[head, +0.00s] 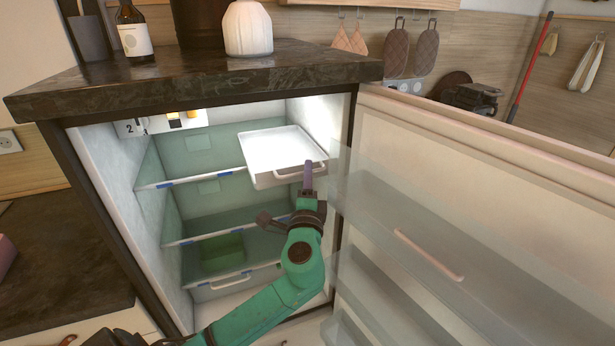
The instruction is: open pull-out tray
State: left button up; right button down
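The white pull-out tray (278,149) is in the upper right of the open fridge in the head view. It sits forward of the fridge's back wall, with a white handle on its front. My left gripper (308,175) is at the right end of this handle, its purple finger part pointing up over the handle. It seems to touch the handle, but whether the fingers are closed around it cannot be told. My green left arm comes up from the bottom left. My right gripper is not in view.
The fridge door (470,190) stands open on the right, with clear shelves and a handle. Lower shelves hold a green bin (222,252) and a bottom drawer (235,284). A dark countertop (200,78) above carries a bottle (134,32) and a white vase (248,28).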

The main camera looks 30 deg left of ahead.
pick_arm(q)
jog(key=b+v, duration=0.5)
jog(key=v, duration=0.9)
jog(key=shift+s+d, duration=0.2)
